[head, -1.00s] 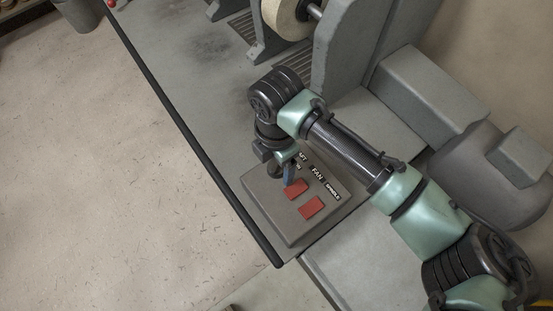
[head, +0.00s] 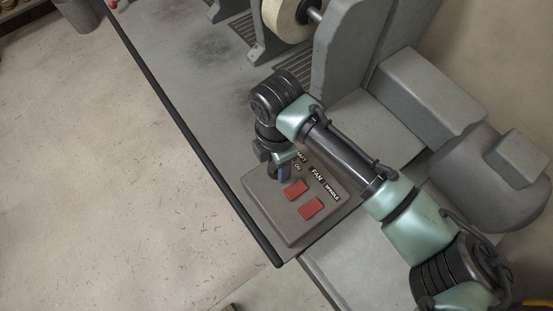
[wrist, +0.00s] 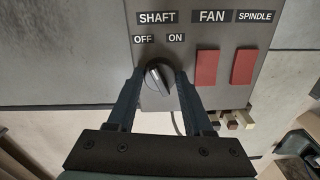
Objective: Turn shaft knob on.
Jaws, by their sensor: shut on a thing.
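The shaft knob (wrist: 158,78) is dark and round with a raised grip bar, under the SHAFT label, with OFF at upper left and ON at upper right. Its bar looks tilted toward the OFF side. My gripper (wrist: 159,74) has one finger on each side of the knob and is shut on it. In the head view my gripper (head: 281,172) is at the upper left part of the grey control box (head: 277,221), and it and my wrist hide the knob there.
Two red switches, FAN (wrist: 206,68) and SPINDLE (wrist: 242,66), sit right of the knob. The box stands at the bench corner beside a dark edge rail (head: 190,133). A grey machine with a pale wheel (head: 287,18) stands behind. Open floor lies to the left.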

